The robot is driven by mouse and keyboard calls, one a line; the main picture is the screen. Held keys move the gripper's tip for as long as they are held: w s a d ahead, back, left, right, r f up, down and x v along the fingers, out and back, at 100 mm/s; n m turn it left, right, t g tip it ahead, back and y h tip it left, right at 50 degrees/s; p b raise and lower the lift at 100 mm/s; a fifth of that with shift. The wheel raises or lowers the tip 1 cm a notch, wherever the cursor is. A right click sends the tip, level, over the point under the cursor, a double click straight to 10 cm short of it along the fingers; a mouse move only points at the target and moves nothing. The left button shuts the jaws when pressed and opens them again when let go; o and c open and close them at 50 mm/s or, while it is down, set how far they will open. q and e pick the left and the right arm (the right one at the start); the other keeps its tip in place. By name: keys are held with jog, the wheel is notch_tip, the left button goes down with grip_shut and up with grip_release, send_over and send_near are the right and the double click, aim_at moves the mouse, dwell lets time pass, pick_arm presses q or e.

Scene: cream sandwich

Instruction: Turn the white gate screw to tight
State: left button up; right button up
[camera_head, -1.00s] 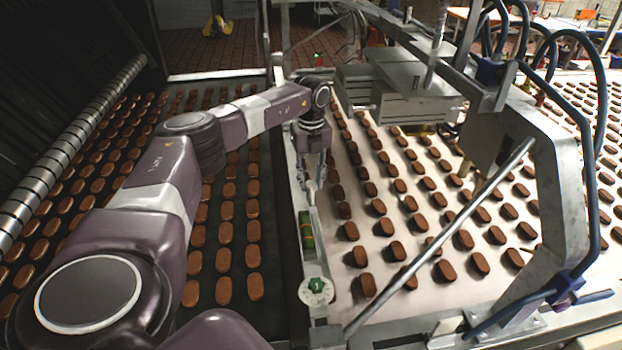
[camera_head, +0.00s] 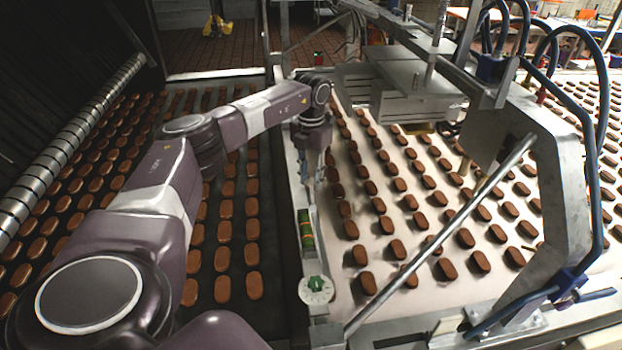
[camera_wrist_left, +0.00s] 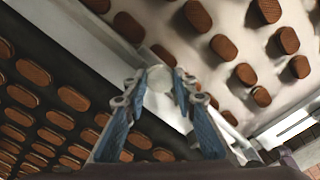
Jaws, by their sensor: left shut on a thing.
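The white gate screw (camera_wrist_left: 159,77) shows in the left wrist view as a small, pale round head by the metal rail. My left gripper (camera_wrist_left: 158,85) has its two blue-padded fingers on either side of the screw head and is shut on it. In the head view my left gripper (camera_head: 309,182) points down at the rail between the two belts. The screw is too small to make out there, and its tightness cannot be read. My right gripper is in neither view.
The metal rail carries a green-yellow vial (camera_head: 306,229) and a white dial with a green knob (camera_head: 316,289). Brown biscuits cover the dark belt on the left and the white belt (camera_head: 415,255) on the right. A metal press (camera_head: 410,95) and a slanted rod (camera_head: 440,235) stand on the right.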

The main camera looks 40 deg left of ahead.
aim_at(311, 181)
pick_arm(q)
jog(key=shift+m, duration=1.1)
jog(key=shift+w+r, duration=0.1)
jog(key=o, duration=1.2)
jog(key=shift+c, duration=0.2)
notch_tip(311, 181, up, 12)
